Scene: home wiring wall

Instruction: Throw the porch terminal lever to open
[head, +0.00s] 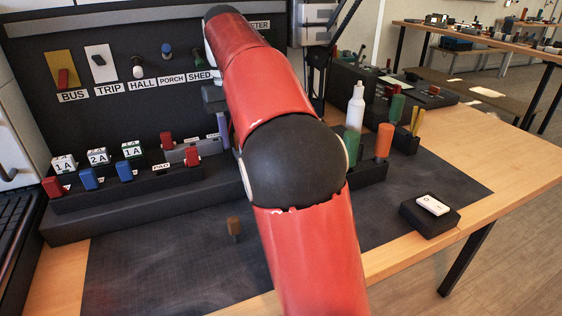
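The black upright panel carries a white PORCH label (172,79) with a blue-topped knob (167,50) above it. Below the panel, a stepped black rack (120,205) holds several small levers: a red one (53,187) at the left, two blue ones (88,179) beside it, and red ones (192,156) to the right. Their small labels are mostly too small to read, so I cannot tell which lever is the porch terminal one. My red and black arm reaches up across the middle and covers part of the panel and rack. My gripper is not visible.
White blocks marked 1 A (64,163) and 2 A (98,156) stand on the rack. A white bottle (354,108) and an orange-handled tool (384,142) stand right of my arm.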

